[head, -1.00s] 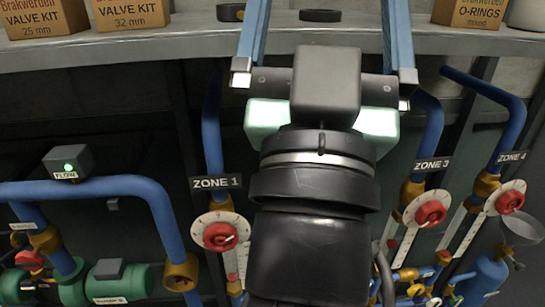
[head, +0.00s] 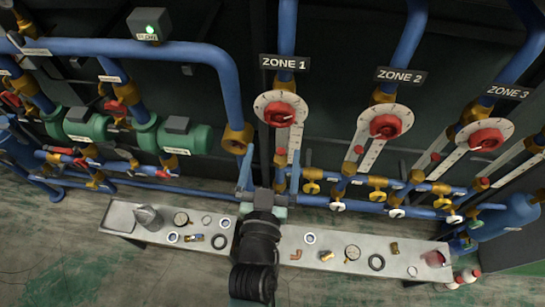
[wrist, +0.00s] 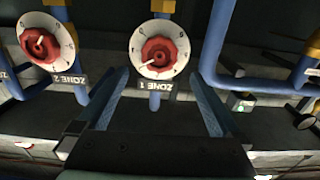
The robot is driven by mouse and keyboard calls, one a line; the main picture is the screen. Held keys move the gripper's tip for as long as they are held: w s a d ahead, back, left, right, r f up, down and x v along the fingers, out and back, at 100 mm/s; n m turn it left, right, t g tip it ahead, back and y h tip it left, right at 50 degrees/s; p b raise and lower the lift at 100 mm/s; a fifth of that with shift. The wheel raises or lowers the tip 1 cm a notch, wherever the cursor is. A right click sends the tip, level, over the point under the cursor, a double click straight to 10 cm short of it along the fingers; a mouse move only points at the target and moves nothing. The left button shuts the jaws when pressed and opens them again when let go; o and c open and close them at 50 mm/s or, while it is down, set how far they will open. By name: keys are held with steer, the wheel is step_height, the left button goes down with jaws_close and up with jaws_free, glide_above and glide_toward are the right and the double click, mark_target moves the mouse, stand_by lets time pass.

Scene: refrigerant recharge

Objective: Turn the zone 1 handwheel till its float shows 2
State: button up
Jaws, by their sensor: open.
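The zone 1 handwheel (head: 279,114) is a red knob on a round white dial, below the ZONE 1 sign (head: 284,63). In the wrist view the handwheel (wrist: 158,53) appears upside down, ahead of my fingers. I see no contact with the wheel.
The zone 2 handwheel (head: 386,123) and zone 3 handwheel (head: 487,136) stand to the right. Blue pipes and small yellow valves (head: 377,182) run below. A bench (head: 420,259) with several loose parts lies below. Green pumps (head: 86,125) are at left.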

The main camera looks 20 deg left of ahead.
steer(key=b+x, duration=0.1)
steer(key=x, duration=0.7)
steer(key=shift+w+a, duration=0.1)
steer(key=shift+w, duration=0.2)
steer(key=shift+c, duration=0.2)
steer(key=c, duration=1.2)
steer(key=o, duration=1.2)
steer(key=shift+s, duration=0.1)
steer(key=shift+o, duration=0.2)
glide_toward(279, 119)
steer(key=shift+w+a+p, duration=0.15)
steer(key=shift+w+p, duration=0.3)
steer(key=shift+w, duration=0.1)
